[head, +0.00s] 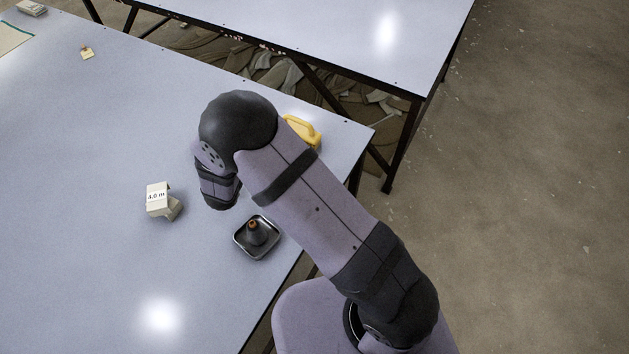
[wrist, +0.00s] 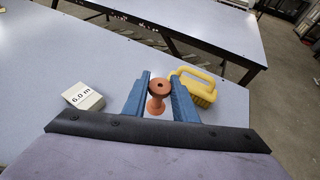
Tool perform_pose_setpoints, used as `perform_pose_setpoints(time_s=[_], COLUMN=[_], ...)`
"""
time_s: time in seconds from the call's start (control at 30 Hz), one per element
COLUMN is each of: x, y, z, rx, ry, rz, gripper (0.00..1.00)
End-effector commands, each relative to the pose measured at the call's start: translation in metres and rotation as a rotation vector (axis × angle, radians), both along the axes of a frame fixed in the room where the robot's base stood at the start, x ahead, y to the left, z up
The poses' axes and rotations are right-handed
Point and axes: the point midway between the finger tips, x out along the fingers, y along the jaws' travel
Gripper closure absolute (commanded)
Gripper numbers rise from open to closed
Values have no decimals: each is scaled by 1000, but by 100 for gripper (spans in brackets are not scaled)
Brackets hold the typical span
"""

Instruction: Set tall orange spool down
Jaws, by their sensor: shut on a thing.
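The tall orange spool (wrist: 156,104) stands upright between the two blue fingers of my gripper (wrist: 160,79) in the wrist view. My gripper is shut on it. The spool has a wide round top with a dark hole and a narrower waist. Its foot is partly hidden by the fingers and the wrist edge, so I cannot tell whether it touches the table (head: 90,215). In the head view my arm hides the spool and the fingers.
A yellow handled brush-like thing (wrist: 203,92) lies just right of my gripper. A pale block with a length label (wrist: 83,96) is to the left. The table's left is mostly clear.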

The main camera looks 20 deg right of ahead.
Motion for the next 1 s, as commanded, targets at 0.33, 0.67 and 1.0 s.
perform_pose_setpoints(time_s=[0.33,0.67,1.0], x=[-103,-119,-119], y=[-105,-134,-136], z=[-23,-1,0], rx=[1,7,1], ry=[-3,-6,-2], rz=[-346,-571,-623], gripper=[96,96,96])
